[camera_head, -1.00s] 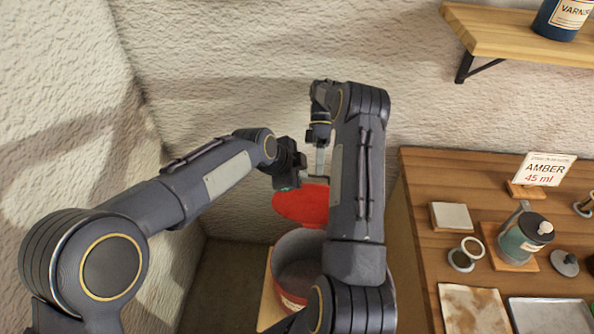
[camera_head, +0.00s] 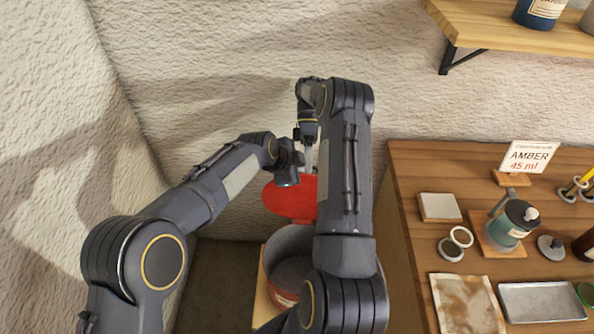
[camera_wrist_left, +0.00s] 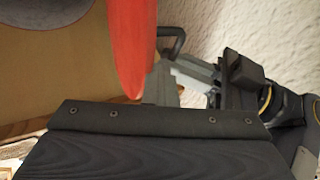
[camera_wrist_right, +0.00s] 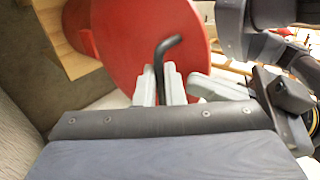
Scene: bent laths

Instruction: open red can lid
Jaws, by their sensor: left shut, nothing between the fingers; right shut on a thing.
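The round red lid (camera_head: 287,201) stands tilted up above the open mouth of the can (camera_head: 284,280), clear of the opening at the front. Its red disc also shows in the right wrist view (camera_wrist_right: 125,40) and edge-on in the left wrist view (camera_wrist_left: 132,40). A dark bent handle (camera_wrist_right: 158,62) stands out from the lid. My right gripper (camera_wrist_right: 164,84) is shut on this handle. My left gripper (camera_head: 287,181) is shut and empty, close to the lid's upper edge. My right forearm hides the right side of the lid and can.
The can stands on a wooden surface (camera_head: 262,292) beside a wooden bench (camera_head: 405,222). The bench holds a green-labelled jar (camera_head: 508,228), a stained sheet (camera_head: 465,305), a metal tray (camera_head: 540,302) and an AMBER sign (camera_head: 530,157). A wall shelf (camera_head: 480,35) is at the upper right.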

